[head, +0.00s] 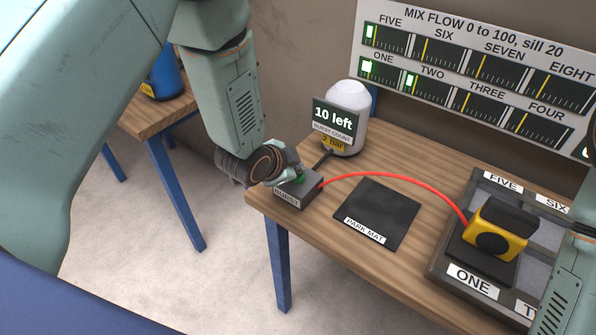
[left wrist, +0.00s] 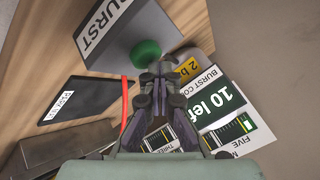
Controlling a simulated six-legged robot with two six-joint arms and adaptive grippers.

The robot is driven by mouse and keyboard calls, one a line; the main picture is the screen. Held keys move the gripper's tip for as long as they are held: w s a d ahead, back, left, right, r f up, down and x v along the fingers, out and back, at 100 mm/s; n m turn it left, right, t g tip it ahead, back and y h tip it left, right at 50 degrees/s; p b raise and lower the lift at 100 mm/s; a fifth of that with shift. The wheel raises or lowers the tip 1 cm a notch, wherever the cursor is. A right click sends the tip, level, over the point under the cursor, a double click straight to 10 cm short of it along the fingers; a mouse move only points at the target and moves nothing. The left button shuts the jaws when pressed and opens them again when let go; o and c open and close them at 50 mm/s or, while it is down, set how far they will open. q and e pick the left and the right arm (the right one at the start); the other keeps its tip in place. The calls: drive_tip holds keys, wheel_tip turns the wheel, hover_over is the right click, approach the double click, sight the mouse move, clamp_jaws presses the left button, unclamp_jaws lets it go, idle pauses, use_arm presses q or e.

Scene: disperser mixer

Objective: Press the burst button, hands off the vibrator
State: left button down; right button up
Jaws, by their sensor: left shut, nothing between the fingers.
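The burst box (head: 287,196) with its green button (head: 299,180) sits at the table's near left corner. My left gripper (head: 296,173) is shut and empty, with its tips right at the button in the head view. In the left wrist view the tips (left wrist: 160,70) are close beside the green button (left wrist: 146,53); I cannot tell whether they touch it. The yellow and black vibrator (head: 497,236) stands on the mixer tray over the compartment marked ONE, with no gripper seen on it. Only links of my right arm show at the right edge.
A display (head: 335,118) on a white-topped canister (head: 349,100) reads "10 left" and "2 bar". A red hose (head: 400,177) arcs from the burst box to the vibrator, behind the empty park mat (head: 376,214). The gauge board (head: 480,70) stands behind the table.

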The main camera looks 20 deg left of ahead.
use_arm(q)
drive_tip(key=shift+r+p, duration=0.5)
drive_tip(key=shift+r, duration=0.3)
wheel_tip(320, 180, up, 5)
drive_tip(key=p, duration=0.4)
idle(0.6)
